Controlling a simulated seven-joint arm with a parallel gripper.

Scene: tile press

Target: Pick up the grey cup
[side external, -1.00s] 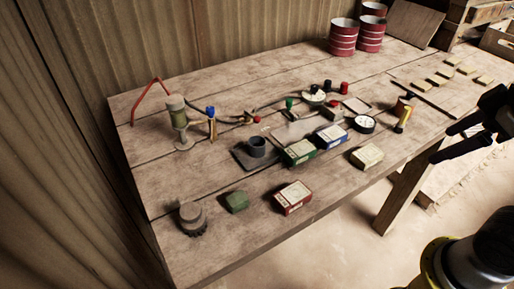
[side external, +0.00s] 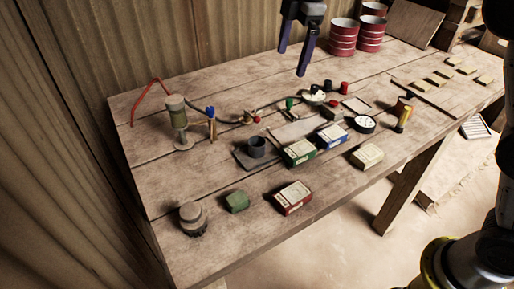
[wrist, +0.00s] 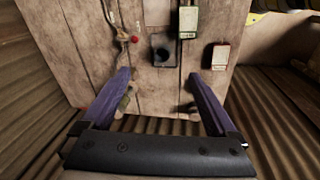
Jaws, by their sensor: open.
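The grey cup (side external: 257,146) stands upright on a dark flat plate (side external: 245,161) near the middle of the wooden table. In the wrist view the cup (wrist: 162,54) shows ahead of my gripper, between the lines of the two fingers. My gripper (side external: 295,62) is open and empty, high above the back of the table, with its fingers pointing down. It is well apart from the cup. In the wrist view the gripper's two purple fingers (wrist: 160,76) are spread wide.
Close to the cup's right are a green-and-white box (side external: 299,152) and a blue-and-white box (side external: 332,136). A red box (side external: 293,198) and a green block (side external: 237,202) lie in front. A green-bodied cylinder (side external: 178,122) stands left. Red drums (side external: 343,38) stand at the back.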

